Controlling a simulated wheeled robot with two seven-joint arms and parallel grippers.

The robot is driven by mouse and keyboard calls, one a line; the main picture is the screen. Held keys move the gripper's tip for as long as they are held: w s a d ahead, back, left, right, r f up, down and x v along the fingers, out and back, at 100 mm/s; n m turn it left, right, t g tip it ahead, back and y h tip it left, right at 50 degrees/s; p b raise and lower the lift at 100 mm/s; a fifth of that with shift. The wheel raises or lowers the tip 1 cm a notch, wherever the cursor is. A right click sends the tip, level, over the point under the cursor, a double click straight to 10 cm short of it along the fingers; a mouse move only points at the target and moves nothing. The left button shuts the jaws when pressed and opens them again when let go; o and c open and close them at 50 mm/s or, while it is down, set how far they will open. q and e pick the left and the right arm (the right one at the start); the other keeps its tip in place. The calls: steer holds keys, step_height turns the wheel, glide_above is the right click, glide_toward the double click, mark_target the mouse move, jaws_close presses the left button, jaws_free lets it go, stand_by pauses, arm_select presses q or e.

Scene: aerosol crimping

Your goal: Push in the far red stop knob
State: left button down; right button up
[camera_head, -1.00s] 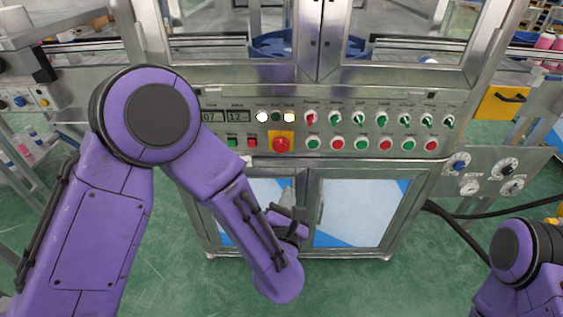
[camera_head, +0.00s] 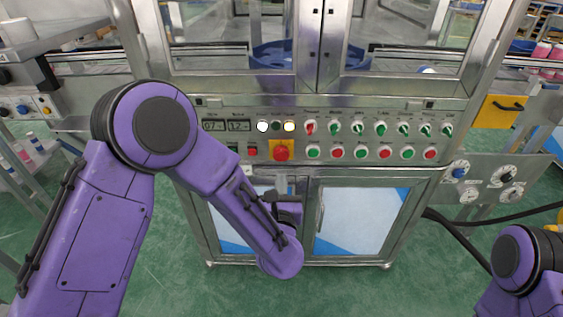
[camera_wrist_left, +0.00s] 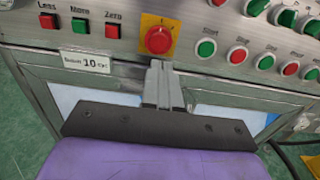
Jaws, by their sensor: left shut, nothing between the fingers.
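A large red stop knob (camera_head: 281,151) sits on a yellow plate on the machine's front panel. It also shows in the left wrist view (camera_wrist_left: 158,40), standing out from the panel. My left gripper (camera_head: 281,184) is shut and empty, just below the knob in the head view. In the left wrist view the closed fingertips (camera_wrist_left: 160,66) point at the panel just under the knob's lower edge. I cannot tell whether they touch anything. Several smaller red stop buttons (camera_head: 336,152) alternate with green ones to the right. My right gripper is out of view.
Small buttons (camera_wrist_left: 80,25) and a white label (camera_wrist_left: 85,61) lie left of the knob. Rotary switches (camera_head: 357,128) run above the button row. Cabinet doors (camera_head: 360,215) are below.

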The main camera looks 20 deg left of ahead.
mark_target(282, 155)
arm_select(q)
steer(key=x, duration=0.8)
steer(key=shift+w+f+p, duration=0.1)
steer(key=shift+w+p, duration=0.05)
steer(key=shift+p, duration=0.25)
